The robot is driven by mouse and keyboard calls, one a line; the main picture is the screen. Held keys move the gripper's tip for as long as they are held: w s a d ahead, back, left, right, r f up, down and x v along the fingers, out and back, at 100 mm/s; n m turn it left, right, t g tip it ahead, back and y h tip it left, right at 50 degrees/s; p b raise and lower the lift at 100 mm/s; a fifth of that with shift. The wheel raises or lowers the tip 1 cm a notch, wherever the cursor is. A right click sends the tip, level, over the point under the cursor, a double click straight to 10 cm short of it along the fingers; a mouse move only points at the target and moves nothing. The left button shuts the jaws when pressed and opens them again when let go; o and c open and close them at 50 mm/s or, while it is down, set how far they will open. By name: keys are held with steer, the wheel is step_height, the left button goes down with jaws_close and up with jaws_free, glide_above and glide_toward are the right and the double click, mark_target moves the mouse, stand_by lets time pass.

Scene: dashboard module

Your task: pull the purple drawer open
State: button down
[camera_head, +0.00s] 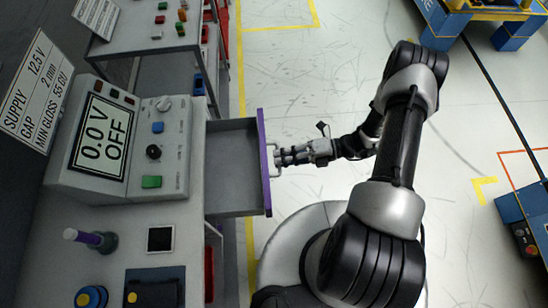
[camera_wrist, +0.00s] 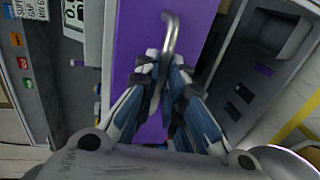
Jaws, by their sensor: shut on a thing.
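The purple drawer front (camera_head: 264,160) stands well out from the grey bench, and the grey inside of the drawer (camera_head: 232,155) is exposed and looks empty. A pale bar handle (camera_head: 275,173) is on the outer face of the purple front. My gripper (camera_head: 280,157) reaches it from the right. In the wrist view the purple front (camera_wrist: 133,50) fills the middle, and my gripper (camera_wrist: 163,68) is shut on the lower part of the metal handle (camera_wrist: 170,35). The upper part of the handle shows above the fingertips.
Open floor with yellow lines (camera_head: 300,90) lies right of the drawer. Blue-yellow equipment (camera_head: 480,20) stands far right.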

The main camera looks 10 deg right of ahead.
steer(key=shift+d, duration=0.1)
steer(key=c, duration=1.7)
jaws_free()
steer(key=w+v, duration=0.1)
steer(key=v, duration=1.1)
steer(key=shift+s, duration=0.4)
steer(key=shift+r, duration=0.1)
